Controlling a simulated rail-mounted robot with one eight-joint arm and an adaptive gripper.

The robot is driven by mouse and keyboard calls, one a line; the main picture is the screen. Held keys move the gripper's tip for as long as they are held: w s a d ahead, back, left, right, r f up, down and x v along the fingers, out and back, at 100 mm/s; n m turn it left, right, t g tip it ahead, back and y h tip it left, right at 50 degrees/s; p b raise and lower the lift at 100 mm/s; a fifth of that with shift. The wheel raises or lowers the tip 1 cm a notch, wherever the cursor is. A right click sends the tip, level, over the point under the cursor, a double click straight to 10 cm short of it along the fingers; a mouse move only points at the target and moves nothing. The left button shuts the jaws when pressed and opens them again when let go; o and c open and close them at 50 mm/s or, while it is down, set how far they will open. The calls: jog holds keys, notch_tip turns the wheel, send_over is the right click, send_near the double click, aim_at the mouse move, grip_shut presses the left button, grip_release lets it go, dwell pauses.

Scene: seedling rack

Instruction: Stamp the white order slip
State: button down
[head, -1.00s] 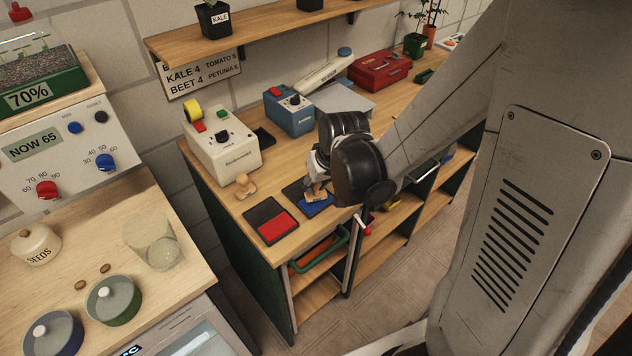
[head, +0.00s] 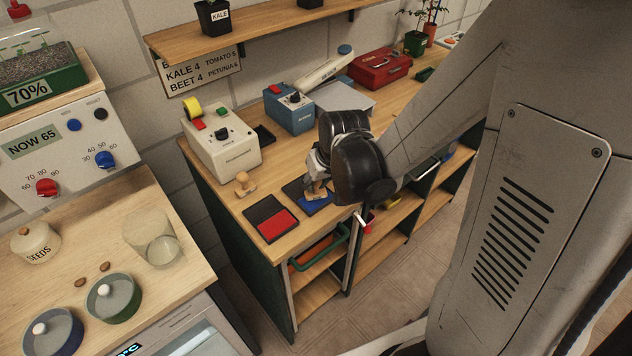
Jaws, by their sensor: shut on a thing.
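My gripper (head: 317,176) is shut on a small wooden stamp (head: 315,194). It holds the stamp low over the blue ink pad (head: 318,206) on the wooden counter; I cannot tell whether the stamp touches the pad. A second wooden stamp (head: 244,185) stands free on the counter to the left. A red ink pad (head: 277,225) in a dark case lies in front of it, near the counter's front edge. I cannot make out the white order slip; my arm hides part of the counter.
A cream machine (head: 222,148) and a blue machine (head: 289,112) stand behind the pads. A red box (head: 380,70) sits farther back. A wall shelf (head: 262,24) hangs above. Another counter with a glass beaker (head: 152,240) and lidded pots stands at the left.

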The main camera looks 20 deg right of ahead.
jog(key=shift+f+b, duration=0.45)
jog(key=shift+b, duration=0.15)
dwell(1.7)
jog(key=shift+r+p, duration=2.45)
jog(key=shift+r, duration=1.1)
